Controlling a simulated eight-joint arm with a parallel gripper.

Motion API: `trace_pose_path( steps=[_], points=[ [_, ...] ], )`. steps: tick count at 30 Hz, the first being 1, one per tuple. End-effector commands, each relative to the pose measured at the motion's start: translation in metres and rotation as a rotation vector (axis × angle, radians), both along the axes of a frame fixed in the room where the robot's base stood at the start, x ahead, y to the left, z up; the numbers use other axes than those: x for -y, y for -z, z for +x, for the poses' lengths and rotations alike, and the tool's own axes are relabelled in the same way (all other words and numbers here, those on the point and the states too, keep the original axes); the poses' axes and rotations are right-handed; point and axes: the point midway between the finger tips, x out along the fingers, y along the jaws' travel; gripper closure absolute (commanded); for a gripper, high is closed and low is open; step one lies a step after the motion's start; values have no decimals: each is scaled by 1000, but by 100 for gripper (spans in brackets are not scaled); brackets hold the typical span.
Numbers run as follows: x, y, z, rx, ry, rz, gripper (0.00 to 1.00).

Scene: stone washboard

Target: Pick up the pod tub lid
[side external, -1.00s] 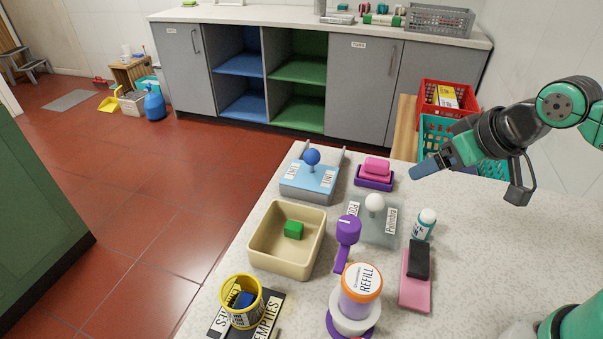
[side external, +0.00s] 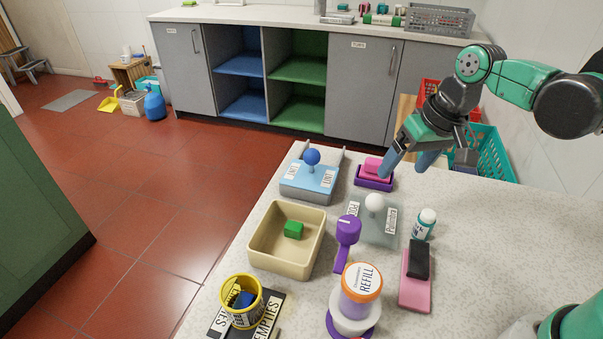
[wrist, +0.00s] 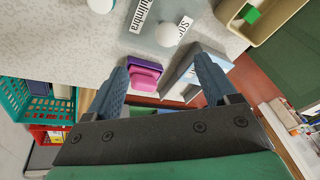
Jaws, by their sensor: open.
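The likely pod tub lid is a pale, translucent grey square (side external: 366,228) with a round white knob (side external: 374,203) and two white labels, one seeming to read POD. It is near the middle of the counter; I cannot tell whether a tub is under it. In the wrist view, the lid (wrist: 152,38) and knob (wrist: 170,33) are at the top, beyond the fingertips. My gripper (side external: 407,165) is open and empty, above the counter's back edge, behind and right of the lid. It also shows in the wrist view (wrist: 162,75). Its left finger partly overlaps the pink block.
Near the lid are a blue-lidded box (side external: 308,183), a pink block (side external: 374,166) in a purple tray, a beige bin (side external: 262,255), a purple scoop (side external: 347,232), a white bottle (side external: 424,224) and an orange-topped REFILL tub (side external: 361,290). The counter's right side is clear.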

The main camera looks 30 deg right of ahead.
Motion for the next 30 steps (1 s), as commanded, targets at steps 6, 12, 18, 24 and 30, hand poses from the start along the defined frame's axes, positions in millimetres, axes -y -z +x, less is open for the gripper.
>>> trace_pose_path(
  steps=[6, 12, 18, 24, 30],
  points=[
    [-9, 29, 20, -176, 31, 66, 21],
    [-12, 43, 24, -238, 40, 86, 21],
    [-16, 63, 25, -241, 39, 87, 21],
    [-20, 86, 26, -239, 38, 87, 21],
    [-22, 96, 26, -239, 40, 86, 21]
  ],
)
